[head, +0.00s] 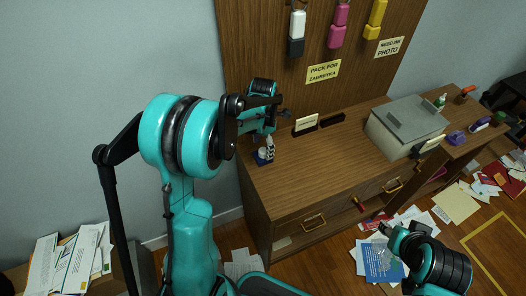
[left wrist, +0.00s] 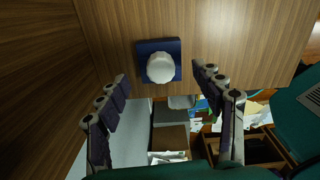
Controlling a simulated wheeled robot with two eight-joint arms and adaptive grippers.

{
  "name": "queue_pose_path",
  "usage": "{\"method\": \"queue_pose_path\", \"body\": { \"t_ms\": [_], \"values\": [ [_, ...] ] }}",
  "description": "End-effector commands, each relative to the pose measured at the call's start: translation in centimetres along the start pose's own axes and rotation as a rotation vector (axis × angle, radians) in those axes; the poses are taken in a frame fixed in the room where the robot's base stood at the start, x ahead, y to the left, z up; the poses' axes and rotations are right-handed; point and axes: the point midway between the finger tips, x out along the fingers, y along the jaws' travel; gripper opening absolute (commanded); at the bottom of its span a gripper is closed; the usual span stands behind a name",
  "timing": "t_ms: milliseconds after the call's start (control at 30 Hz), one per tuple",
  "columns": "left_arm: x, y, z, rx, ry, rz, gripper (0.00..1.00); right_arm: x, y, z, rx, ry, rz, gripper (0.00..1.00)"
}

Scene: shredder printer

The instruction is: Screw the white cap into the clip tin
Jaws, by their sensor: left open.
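A round white cap (left wrist: 161,67) with a ridged edge shows from above in the left wrist view. It sits over a dark blue square piece (left wrist: 143,48), which seems to be the clip tin, on the wooden cabinet top. In the head view the blue piece (head: 262,160) is small, near the cabinet's left end. My left gripper (head: 269,142) is just above it, open and empty, with its fingers apart on either side of the cap. Whether the cap is threaded in cannot be told. My right gripper (head: 388,231) is far off at lower right, its jaws unclear.
A small sign (head: 305,123) stands behind, and a grey printer (head: 407,125) stands further right. Papers (head: 380,258) litter the floor. A wooden back panel rises behind the cabinet.

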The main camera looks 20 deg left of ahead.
Motion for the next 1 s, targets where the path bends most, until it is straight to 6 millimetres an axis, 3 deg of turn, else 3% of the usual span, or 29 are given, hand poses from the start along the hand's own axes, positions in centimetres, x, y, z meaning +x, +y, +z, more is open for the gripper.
{"method": "queue_pose_path", "body": {
  "t_ms": [67,367,700,1000],
  "values": [
    [-0.74,0.01,0.0,0.0,0.0,0.0,0.67,-0.48,0.0,-0.34,0.0,0.0,0.0,0.4],
    [-0.61,0.01,0.0,-0.008,0.0,0.0,0.67,-0.34,0.0,-0.24,0.0,0.0,0.0,0.4],
    [-0.6,-0.03,0.03,-0.447,0.005,0.0,0.67,-0.31,0.0,-0.22,0.0,0.0,0.0,0.4],
    [-0.61,-0.04,0.03,-0.527,0.006,0.0,0.67,-0.32,0.0,-0.22,0.0,0.0,0.0,0.4]
  ]
}}
